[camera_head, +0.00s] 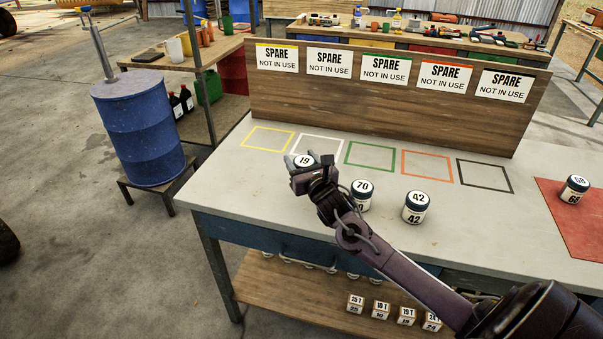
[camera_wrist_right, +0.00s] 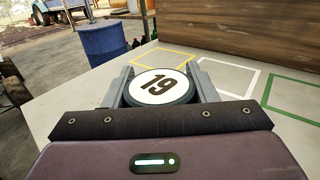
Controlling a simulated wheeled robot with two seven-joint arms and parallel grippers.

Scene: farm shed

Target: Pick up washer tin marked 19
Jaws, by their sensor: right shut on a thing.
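The washer tin marked 19 (camera_head: 303,161) has a white round lid with black digits and a dark rim. My right gripper (camera_head: 302,160) is shut on it, one finger on each side, over the workbench near the white outlined square. In the right wrist view the lid of tin 19 (camera_wrist_right: 160,86) sits between the two grey fingers (camera_wrist_right: 162,88). Its lower body is hidden by my gripper, so I cannot tell whether it touches the bench. My left gripper is not in view.
Tin 70 (camera_head: 362,195) and tin 42 (camera_head: 416,207) stand right of my gripper. Tin 68 (camera_head: 574,189) stands on a red mat (camera_head: 566,219). A wooden board (camera_head: 390,97) with SPARE signs rises behind several coloured outlines on the workbench (camera_head: 262,188). A blue drum (camera_head: 145,130) stands left.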

